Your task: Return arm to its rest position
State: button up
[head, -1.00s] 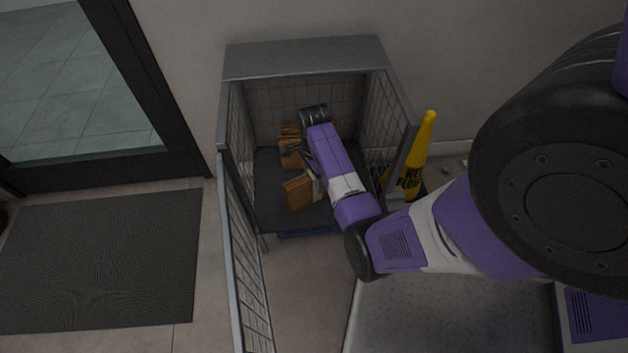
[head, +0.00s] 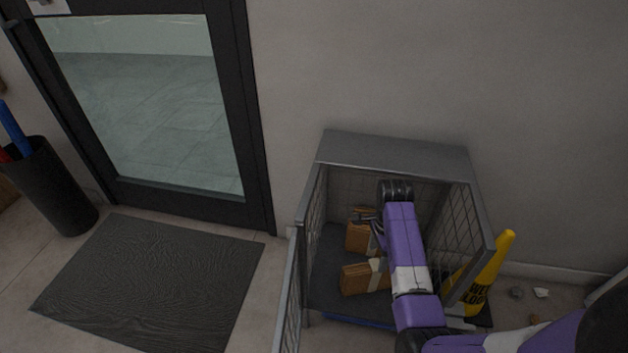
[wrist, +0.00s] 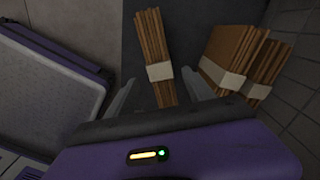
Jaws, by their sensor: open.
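My purple and white arm reaches into the wire cage cart (head: 392,148) in the head view. My gripper (head: 366,222) is inside the cart, near the bundles. In the wrist view my gripper (wrist: 168,92) is open, its two grey fingers apart on either side of the lower end of a banded brown bundle (wrist: 153,55). I cannot tell whether the fingers touch it. More banded bundles (wrist: 233,55) lie to the right. In the head view one brown bundle (head: 362,278) lies at the front of the cart floor and another (head: 357,236) lies further back.
A yellow wet floor sign (head: 489,272) stands right of the cart. A glass door (head: 140,95), a dark mat (head: 150,285) and a black bin (head: 55,185) are to the left. The cart's open wire door (head: 287,300) stands at its front left. Small debris (head: 540,293) lies by the wall.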

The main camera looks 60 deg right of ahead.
jog(key=w+d+r+n+t+h, duration=0.25)
jog(key=w+d+n+h, duration=0.2)
jog(key=d, duration=0.25)
jog(key=w+a+r+n+t+h, duration=0.3)
jog(key=w+a+r+n+t, duration=0.15)
jog(key=r+n, duration=0.2)
jog(key=s+a+r+n+t, duration=0.25)
jog(key=a+r+n, duration=0.2)
jog(key=a, duration=0.35)
jog(key=s+a+r+n+t, duration=0.1)
jog(key=a+r+n+t, duration=0.35)
jog(key=a, duration=0.45)
jog(key=s+a+r+n+t+y, duration=0.1)
jog(key=s+a+r+n+y, duration=0.25)
jog(key=s+a, duration=0.55)
jog(key=s+a+r+n+y, duration=0.35)
jog(key=s+a, duration=0.35)
jog(key=a, duration=0.4)
notch_tip(320, 180, up, 25)
jog(key=p, duration=2.5)
jog(key=shift+s+a+p, duration=0.2)
jog(key=shift+p, duration=0.15)
jog(key=shift+y, duration=0.25)
